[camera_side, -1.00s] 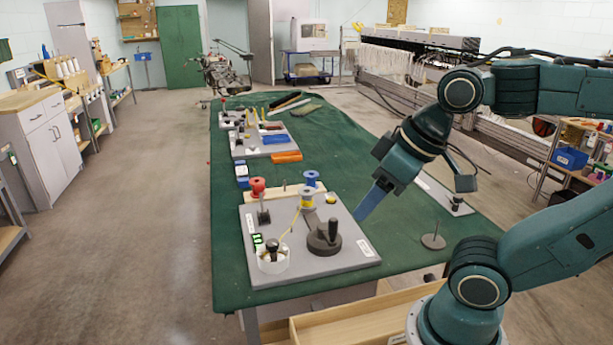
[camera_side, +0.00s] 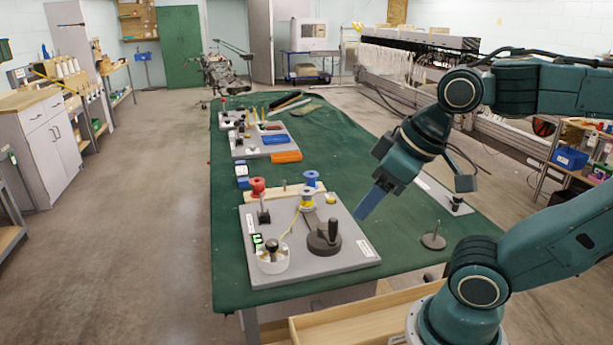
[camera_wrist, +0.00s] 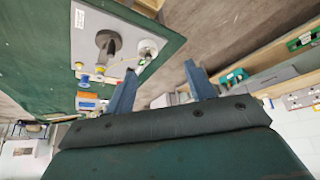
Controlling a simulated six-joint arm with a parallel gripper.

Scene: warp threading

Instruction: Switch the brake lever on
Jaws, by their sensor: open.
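A grey panel (camera_side: 290,270) lies on the near end of the green table and also shows in the wrist view (camera_wrist: 88,55). A small dark lever (camera_side: 263,212) stands upright on its left side, in front of a red spool (camera_side: 257,187). Which control is the brake lever is not certain from the picture. A dark round crank (camera_side: 325,238) with an upright handle sits at the panel's right, and a white cup with a black knob (camera_side: 272,257) at its front left. My gripper (camera_side: 358,218) is open and empty, pointing down beside the panel's right edge; its two blue fingers show apart in the wrist view (camera_wrist: 160,68).
Blue and yellow spools (camera_side: 309,190) stand at the panel's back. A grey disc with a pin (camera_side: 433,241) and a light plate with a dark knob (camera_side: 457,204) lie to the right. More boards (camera_side: 265,147) are farther back. An open wooden drawer (camera_side: 345,320) is below the near edge.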

